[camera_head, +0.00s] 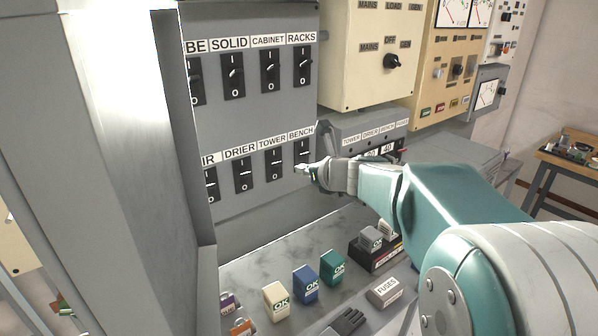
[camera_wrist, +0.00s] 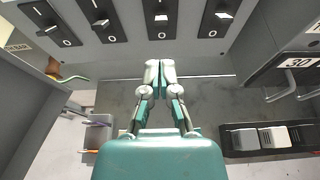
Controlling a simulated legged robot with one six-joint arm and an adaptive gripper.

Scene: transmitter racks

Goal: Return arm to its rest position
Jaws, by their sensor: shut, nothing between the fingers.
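My teal arm (camera_head: 440,205) reaches in from the lower right in the head view. My gripper (camera_head: 304,169) is at the lower switch row, in front of or close to the BENCH switch (camera_head: 301,153); contact cannot be told. In the wrist view my gripper (camera_wrist: 159,72) has its fingertips together with nothing between them, below the row of black switches (camera_wrist: 161,17). The grey switch panel (camera_head: 235,118) carries an upper row with the RACKS switch (camera_head: 303,66) and a lower row with the TOWER switch (camera_head: 273,161).
Several OK blocks, including a blue one (camera_head: 306,283) and a green one (camera_head: 333,267), stand on the grey shelf below. A grey cabinet side (camera_head: 150,150) rises at left. A cream box (camera_head: 370,50) hangs above right.

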